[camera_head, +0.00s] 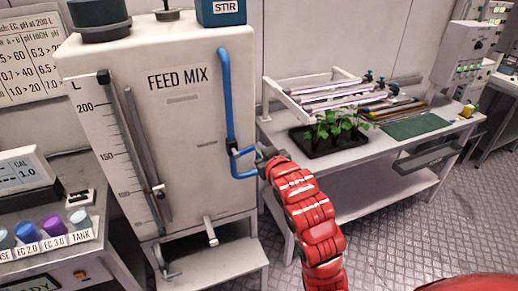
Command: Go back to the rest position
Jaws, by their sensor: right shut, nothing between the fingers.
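My red right arm rises from the bottom of the head view. Its small dark gripper (266,157) is shut and empty, just right of the blue pipe (227,100) on the front of the white FEED MIX tank (180,125). It overlaps the pipe's lower bend in the picture; I cannot tell if it touches. My left gripper is not in view.
A white bench (345,160) at the right carries a black tray (322,146) of seedlings, a rack of tubes (335,88) and a green mat (415,125). At the lower left, a console holds several coloured caps (52,224). The metal floor (400,235) at the right is clear.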

